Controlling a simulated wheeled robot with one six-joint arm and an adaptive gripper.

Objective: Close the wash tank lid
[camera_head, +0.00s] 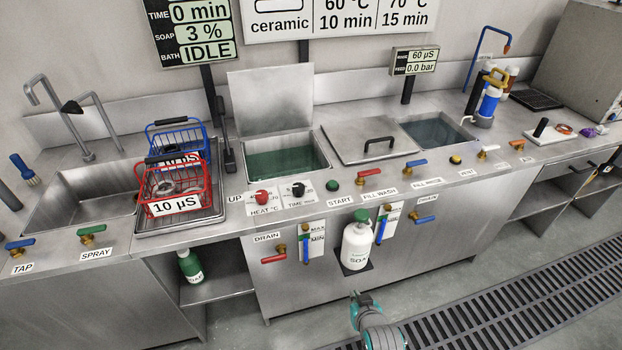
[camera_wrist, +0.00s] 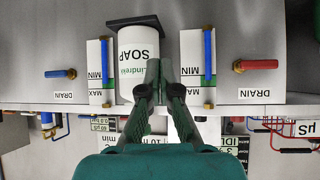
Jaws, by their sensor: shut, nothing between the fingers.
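The wash tank (camera_head: 247,172) holds green liquid and is open at the top. A flat metal panel (camera_head: 270,100), seemingly its lid, stands upright along the tank's back edge. Another metal lid (camera_head: 350,150) with a black handle lies flat on the bench to the right, between the green tank and a tank of clear water (camera_head: 432,130). My gripper (camera_wrist: 165,70) is shut and empty in the wrist view, in front of the cabinet face near the white soap bottle. In the head view my arm is low at the bottom, well below and in front of the tanks.
The soap bottle (camera_head: 356,246) stands on a small front shelf between drain valves. Red and blue wire baskets (camera_head: 175,188) sit left of the green tank. Knobs and coloured levers line the bench's front edge. A floor grate (camera_head: 500,300) lies at right.

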